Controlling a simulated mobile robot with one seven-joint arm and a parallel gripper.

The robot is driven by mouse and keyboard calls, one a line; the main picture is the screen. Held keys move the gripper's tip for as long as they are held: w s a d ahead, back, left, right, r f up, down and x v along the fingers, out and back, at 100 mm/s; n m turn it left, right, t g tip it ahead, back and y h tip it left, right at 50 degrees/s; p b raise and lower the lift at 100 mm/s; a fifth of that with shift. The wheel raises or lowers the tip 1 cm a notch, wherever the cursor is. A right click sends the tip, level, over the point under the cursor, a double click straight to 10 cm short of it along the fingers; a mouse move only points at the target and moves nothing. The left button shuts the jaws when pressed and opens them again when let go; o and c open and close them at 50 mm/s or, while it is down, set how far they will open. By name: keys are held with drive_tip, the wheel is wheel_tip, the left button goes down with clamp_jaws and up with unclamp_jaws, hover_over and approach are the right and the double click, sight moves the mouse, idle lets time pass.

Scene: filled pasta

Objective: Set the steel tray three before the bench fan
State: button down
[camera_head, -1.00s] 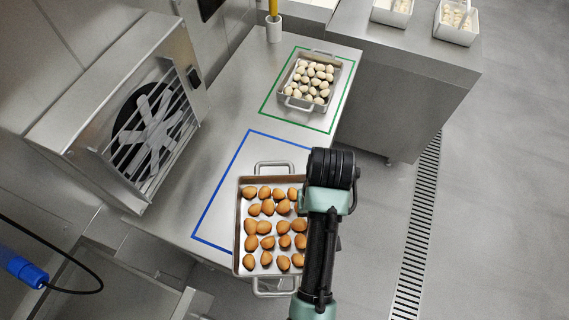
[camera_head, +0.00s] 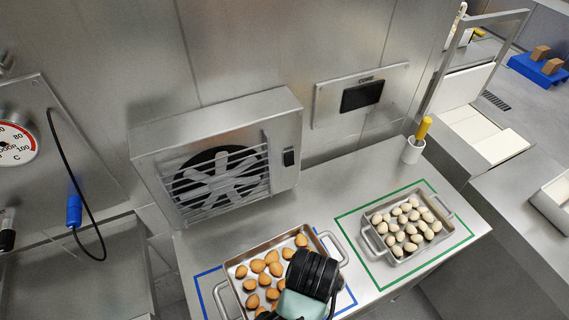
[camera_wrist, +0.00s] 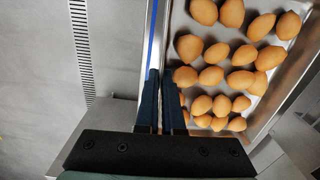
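The steel tray (camera_head: 238,263) holds several brown filled pasta pieces. In the head view it lies in front of the bench fan (camera_head: 218,178), over the blue outline (camera_head: 204,278) on the bench. My gripper (camera_wrist: 162,78) is at the tray's front side. In the wrist view its two dark fingers are close together, with the tray's side wall (camera_wrist: 163,35) running between them, so it looks shut on the wall. The blue line runs just left of that wall there. In the head view my wrist hides the tray's lower right part and the fingertips.
A second tray (camera_head: 381,243) of pale pasta stands inside a green outline (camera_head: 349,232) on the right. A white cup (camera_head: 413,150) with a yellow-handled tool stands behind it. Bare bench (camera_head: 320,195) lies between fan and green outline.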

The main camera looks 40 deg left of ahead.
drive_tip(key=shift+s+a+r+m, duration=0.2)
drive_tip(key=shift+s+a+m, duration=0.1)
drive_tip(key=shift+s+a, duration=0.65)
wheel_tip(320, 180, down, 5)
drive_tip(key=shift+s+a+p, duration=0.1)
drive_tip(key=shift+s+p, duration=0.05)
drive_tip(key=shift+p, duration=0.2)
drive_tip(key=shift+f, duration=2.5)
drive_tip(key=shift+f, duration=0.15)
drive_tip(key=c, duration=1)
unclamp_jaws()
drive_tip(key=shift+c, duration=0.2)
wheel_tip(320, 180, up, 12)
drive_tip(key=shift+r, duration=0.15)
